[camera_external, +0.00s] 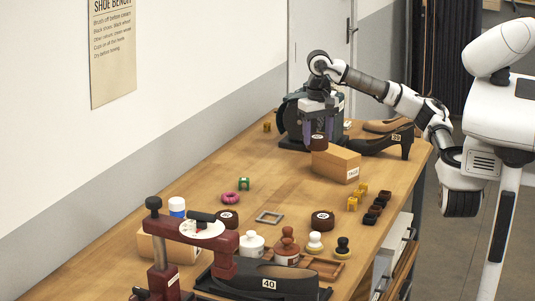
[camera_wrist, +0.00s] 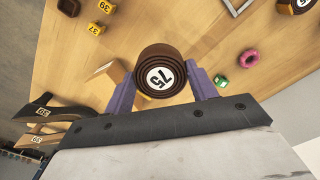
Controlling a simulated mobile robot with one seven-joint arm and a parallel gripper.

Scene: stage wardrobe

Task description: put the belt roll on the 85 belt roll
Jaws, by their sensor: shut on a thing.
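My gripper (camera_external: 318,124) is shut on a dark brown belt roll (camera_external: 319,142), held above the table close to a wooden block. In the wrist view the belt roll (camera_wrist: 162,72) sits between the purple fingers, and its white label reads 75. Two other brown belt rolls lie on the table, one at the middle left (camera_external: 228,219) and one at the middle right (camera_external: 322,220). Their white labels are too small to read for sure. The wrist view shows one belt roll (camera_wrist: 299,5) cut off at the top right corner.
The wooden block (camera_external: 334,163) stands just below my gripper. A grey square frame (camera_external: 269,217), pink ring (camera_external: 230,197), green piece (camera_external: 244,184), pots and a red press (camera_external: 160,250) stand nearer. The table centre is mostly free.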

